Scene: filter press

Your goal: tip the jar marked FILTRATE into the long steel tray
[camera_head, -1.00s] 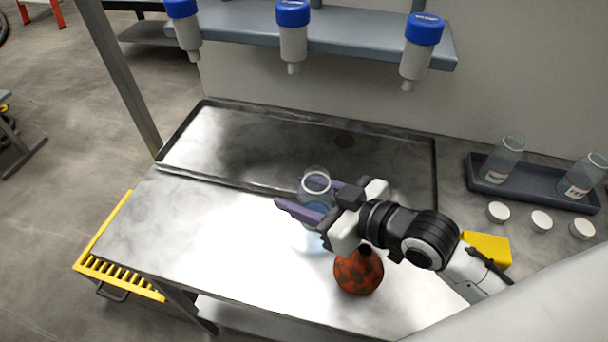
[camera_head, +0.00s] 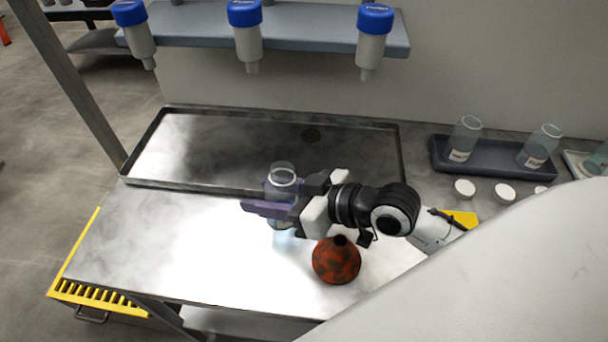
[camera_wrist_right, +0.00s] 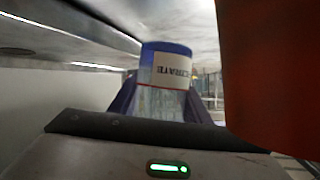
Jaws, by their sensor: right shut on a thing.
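My right gripper (camera_head: 268,208) is shut on a clear glass jar (camera_head: 282,174), with its dark purple fingers on either side. The jar is upright with its open rim up. In the right wrist view the jar (camera_wrist_right: 165,70) has a white label with a blue band, and its partly readable, inverted letters look like the end of FILTRATE. The long steel tray (camera_head: 230,145) lies just behind the jar and looks empty, with a dark round spot near its back. I cannot tell whether the jar's base touches the bench. My left gripper is not in view.
A red and black round flask (camera_head: 337,262) stands close in front of my right gripper. A dark rack (camera_head: 490,170) with two labelled jars is at the right, white caps (camera_head: 465,189) before it. Blue-topped bottles (camera_head: 245,30) hang from a shelf above the tray.

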